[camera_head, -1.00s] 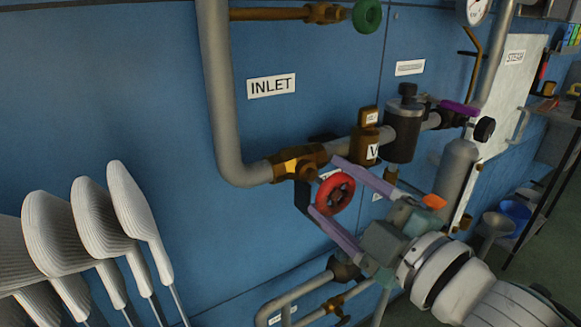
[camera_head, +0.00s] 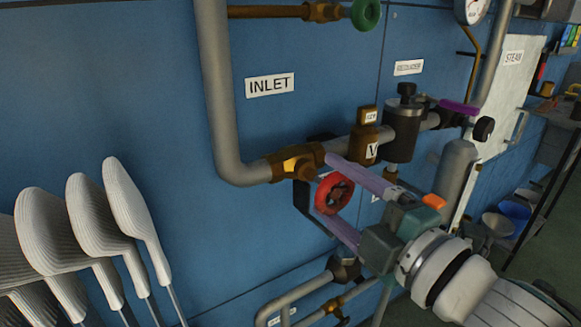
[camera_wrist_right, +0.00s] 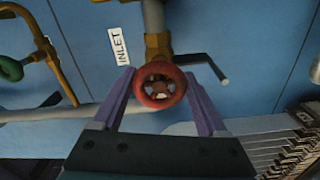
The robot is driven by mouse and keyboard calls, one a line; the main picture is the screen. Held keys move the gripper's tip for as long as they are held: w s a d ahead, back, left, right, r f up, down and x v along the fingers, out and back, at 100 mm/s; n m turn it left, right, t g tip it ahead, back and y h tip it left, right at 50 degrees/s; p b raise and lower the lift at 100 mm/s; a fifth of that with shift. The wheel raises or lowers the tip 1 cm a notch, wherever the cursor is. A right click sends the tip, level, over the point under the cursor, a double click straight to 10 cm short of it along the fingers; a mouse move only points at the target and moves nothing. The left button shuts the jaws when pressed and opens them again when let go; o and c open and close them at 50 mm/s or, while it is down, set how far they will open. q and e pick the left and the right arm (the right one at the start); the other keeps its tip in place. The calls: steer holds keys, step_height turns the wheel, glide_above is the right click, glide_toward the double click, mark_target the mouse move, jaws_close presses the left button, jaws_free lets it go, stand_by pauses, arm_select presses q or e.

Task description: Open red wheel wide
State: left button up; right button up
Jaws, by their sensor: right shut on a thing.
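The red wheel (camera_head: 334,193) is a round handwheel with a dark, spoked centre, under the brass valve body (camera_head: 297,162) on the inlet pipe. My right gripper (camera_head: 325,187) reaches in from the lower right with its two purple fingers, one above and one below the wheel. In the right wrist view the red wheel (camera_wrist_right: 160,86) sits between the fingertips, and the gripper (camera_wrist_right: 158,78) is shut on its rim. Its face points toward the wrist camera. My left gripper is not in view.
A grey inlet pipe (camera_head: 213,90) runs down the left, under an INLET label (camera_head: 270,84). A dark angled lever (camera_head: 302,205) is close beside the wheel. A green wheel (camera_head: 366,14) is above. White sock forms (camera_head: 92,215) stand at lower left.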

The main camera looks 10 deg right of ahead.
steer(key=o, duration=1.3)
steer(key=v, duration=1)
